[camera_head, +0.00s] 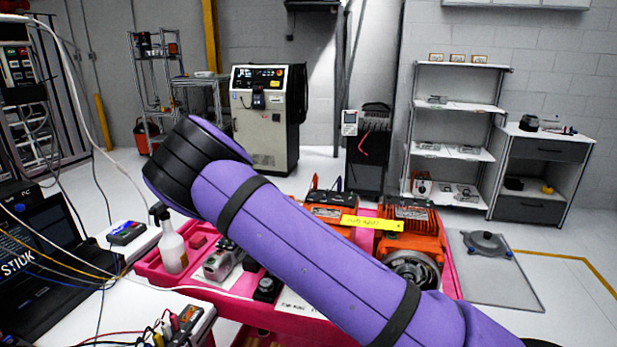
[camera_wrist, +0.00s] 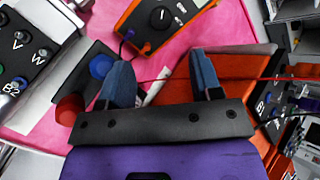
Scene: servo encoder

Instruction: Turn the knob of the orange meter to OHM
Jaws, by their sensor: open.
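The orange meter (camera_wrist: 140,36) lies on the pink surface at the top of the wrist view, partly cut off by the frame. Its round black knob (camera_wrist: 161,18) carries a white pointer line, with small labels beside it that I cannot read surely. My gripper (camera_wrist: 160,60) is open, its two blue fingers spread wide with nothing held between them. The fingertips are below the meter in the picture and apart from the knob. In the head view my purple arm crosses the middle, and I cannot make out the gripper or the meter there.
A red lead (camera_wrist: 240,79) runs past the fingers. Blue (camera_wrist: 101,66) and red (camera_wrist: 69,109) buttons stand left of the gripper; an orange box is at right. The head view shows the pink bench (camera_head: 290,328), a spray bottle (camera_head: 172,245) and a laptop (camera_head: 38,262).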

